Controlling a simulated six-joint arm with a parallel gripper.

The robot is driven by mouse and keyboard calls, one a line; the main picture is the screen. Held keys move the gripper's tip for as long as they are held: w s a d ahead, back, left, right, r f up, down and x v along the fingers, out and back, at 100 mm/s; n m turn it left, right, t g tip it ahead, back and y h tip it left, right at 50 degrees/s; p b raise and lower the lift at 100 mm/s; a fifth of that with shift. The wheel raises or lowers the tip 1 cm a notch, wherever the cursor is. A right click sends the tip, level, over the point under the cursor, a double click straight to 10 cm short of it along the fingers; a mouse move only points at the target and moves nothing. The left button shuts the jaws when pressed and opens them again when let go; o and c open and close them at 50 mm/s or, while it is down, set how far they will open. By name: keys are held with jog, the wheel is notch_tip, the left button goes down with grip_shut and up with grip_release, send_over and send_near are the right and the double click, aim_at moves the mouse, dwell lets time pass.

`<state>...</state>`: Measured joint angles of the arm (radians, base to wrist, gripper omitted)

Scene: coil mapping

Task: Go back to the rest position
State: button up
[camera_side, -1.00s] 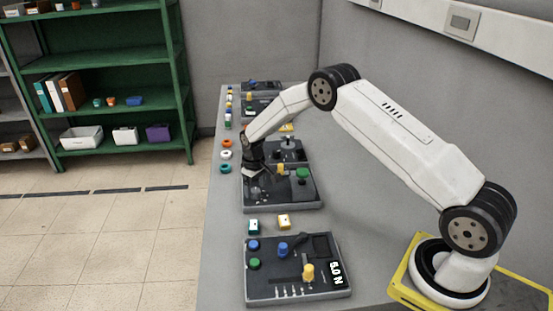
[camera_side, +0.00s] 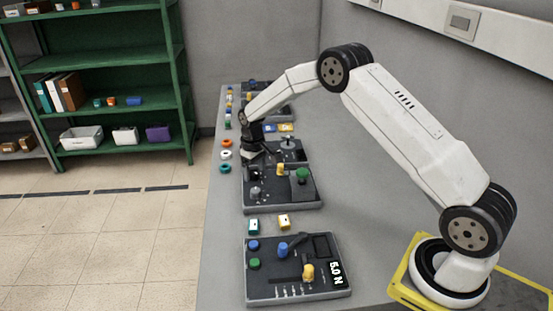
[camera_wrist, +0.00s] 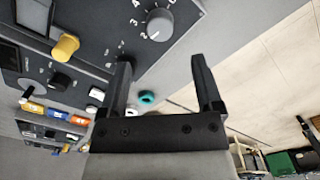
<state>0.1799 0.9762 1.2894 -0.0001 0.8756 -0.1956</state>
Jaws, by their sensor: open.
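My gripper (camera_wrist: 162,85) is open in the wrist view, its two dark fingers spread with nothing held between them. In the side view my gripper (camera_side: 250,156) hangs above the far left part of the middle board (camera_side: 310,198). In the wrist view a grey dial knob (camera_wrist: 158,25) with numbers around it lies beyond the left finger, and a yellow knob (camera_wrist: 65,47) is at the upper left. A teal ring (camera_wrist: 147,97) shows between the fingers, apart from them.
The near board (camera_side: 262,290) has blue, green and yellow knobs and a 5.0 N display. Orange (camera_side: 227,142), white and teal rings line the bench's left edge. Green shelves (camera_side: 100,70) stand at the back left.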

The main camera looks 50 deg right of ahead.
jog(key=shift+s+a+r, duration=0.2)
jog(key=shift+s+r, duration=0.05)
jog(key=shift+r, duration=0.05)
jog(key=s+a+r+t, duration=0.1)
jog(key=s+a+r, duration=0.2)
jog(key=s, duration=0.6)
jog(key=s+a+r, duration=0.3)
jog(key=s, duration=0.5)
jog(key=s+a+r+t, duration=0.1)
jog(key=s+a+r, duration=0.1)
jog(key=s, duration=0.7)
jog(key=shift+s+a+r+t, duration=0.3)
jog(key=shift+a+r, duration=0.1)
jog(key=shift+a, duration=0.4)
